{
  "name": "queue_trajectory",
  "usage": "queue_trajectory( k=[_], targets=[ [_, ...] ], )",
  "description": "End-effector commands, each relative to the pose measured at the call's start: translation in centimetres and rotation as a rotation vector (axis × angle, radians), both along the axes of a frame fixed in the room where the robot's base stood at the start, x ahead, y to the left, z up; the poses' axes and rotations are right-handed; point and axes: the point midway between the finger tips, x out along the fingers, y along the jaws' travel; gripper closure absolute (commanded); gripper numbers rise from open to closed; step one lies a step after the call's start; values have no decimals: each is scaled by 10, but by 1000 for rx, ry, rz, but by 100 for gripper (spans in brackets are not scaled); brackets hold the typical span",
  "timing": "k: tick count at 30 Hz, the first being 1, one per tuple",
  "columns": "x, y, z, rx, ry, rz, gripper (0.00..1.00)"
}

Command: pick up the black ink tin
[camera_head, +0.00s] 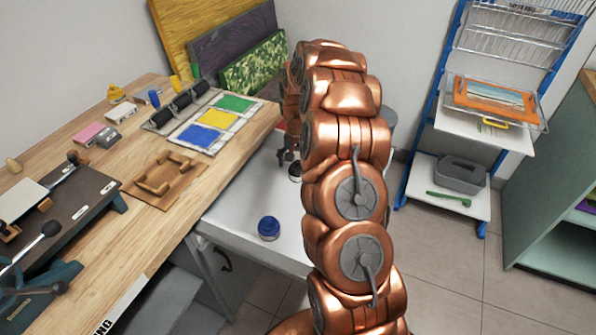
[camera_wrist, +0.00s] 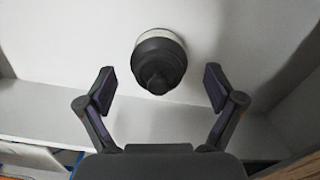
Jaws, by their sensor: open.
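The black ink tin (camera_wrist: 158,52) shows in the wrist view as a dark round body with a narrower knob and a pale band behind it. It stands on a white surface. My gripper (camera_wrist: 160,88) has its two fingers spread wide, one left and one right of the tin, with clear gaps and no visible contact. In the head view my gripper (camera_head: 287,157) is partly hidden behind my copper arm. The dark tin (camera_head: 295,172) shows just below it on the white table top (camera_head: 238,200), also partly covered by the arm.
A blue tin (camera_head: 268,228) stands nearer on the same white top. The wooden bench (camera_head: 60,140) to the left holds a roller, colour panels, a small wooden frame (camera_head: 165,183) and a press. A blue rack (camera_head: 440,100) stands at the right.

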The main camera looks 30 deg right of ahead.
Motion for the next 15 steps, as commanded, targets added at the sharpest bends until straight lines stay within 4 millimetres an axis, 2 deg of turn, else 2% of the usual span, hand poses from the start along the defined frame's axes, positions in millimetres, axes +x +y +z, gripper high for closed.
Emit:
queue_trajectory(
  k=[6,13,15],
  targets=[
    [-2,0,-25,0,3,0,8],
    [-1,0,-27,-1,1,0,8],
    [-1,0,-27,-1,1,0,14]
  ],
)
